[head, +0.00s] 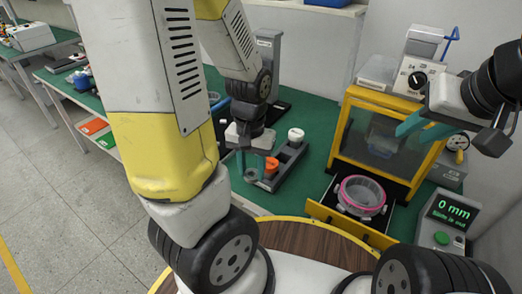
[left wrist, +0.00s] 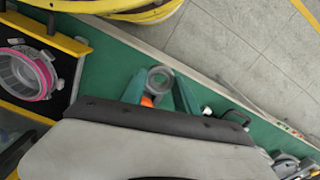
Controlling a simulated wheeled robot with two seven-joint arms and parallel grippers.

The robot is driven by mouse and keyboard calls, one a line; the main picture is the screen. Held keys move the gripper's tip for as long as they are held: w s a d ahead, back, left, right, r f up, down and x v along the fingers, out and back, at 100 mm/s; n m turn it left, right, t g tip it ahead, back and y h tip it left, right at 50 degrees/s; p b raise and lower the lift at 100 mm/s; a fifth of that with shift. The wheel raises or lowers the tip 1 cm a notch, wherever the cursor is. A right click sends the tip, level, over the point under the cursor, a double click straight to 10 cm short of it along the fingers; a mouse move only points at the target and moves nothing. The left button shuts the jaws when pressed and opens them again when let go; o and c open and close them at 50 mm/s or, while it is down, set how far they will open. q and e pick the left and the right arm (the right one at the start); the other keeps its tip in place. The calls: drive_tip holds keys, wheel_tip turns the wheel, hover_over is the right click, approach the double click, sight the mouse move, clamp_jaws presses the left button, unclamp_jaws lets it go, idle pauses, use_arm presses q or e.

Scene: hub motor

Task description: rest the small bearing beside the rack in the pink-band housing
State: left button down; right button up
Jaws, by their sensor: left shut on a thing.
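The small bearing (left wrist: 160,79), a grey ring, sits between the teal fingertips of my left gripper (left wrist: 166,92) in the left wrist view. In the head view my left gripper (head: 250,168) points down at the near left end of the dark rack (head: 291,158), shut on the bearing (head: 250,175). The bearing is beside the rack's orange piece (head: 271,166); its exact height is unclear. The pink-band housing (head: 362,195) stands in the pulled-out drawer of the yellow-framed machine; it also shows in the left wrist view (left wrist: 26,73). My right gripper (head: 420,130) is open and empty before the machine.
The yellow-framed machine (head: 345,133) stands right of the rack on the green bench (head: 312,133). A display box reading 0 mm (head: 445,220) is at the right. Bare green surface lies between rack and machine.

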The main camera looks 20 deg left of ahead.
use_arm(q)
drive_tip(key=shift+w+d+f+m, duration=0.5)
drive_tip(key=shift+w+d+m, duration=1.2)
drive_tip(key=shift+d, duration=3.4)
drive_tip(key=shift+w+d+f+m, duration=0.5)
drive_tip(key=shift+w+d+m, duration=1.15)
drive_tip(key=shift+d, duration=3.5)
drive_tip(key=shift+w+d+f+m, duration=0.75)
drive_tip(key=shift+d+m, duration=1.6)
drive_tip(key=shift+d, duration=2.75)
drive_tip(key=shift+w+r, duration=0.15)
drive_tip(key=shift+w, duration=0.1)
drive_tip(key=shift+f, duration=0.8)
drive_tip(key=shift+f, duration=0.65)
drive_tip(key=shift+f, duration=0.5)
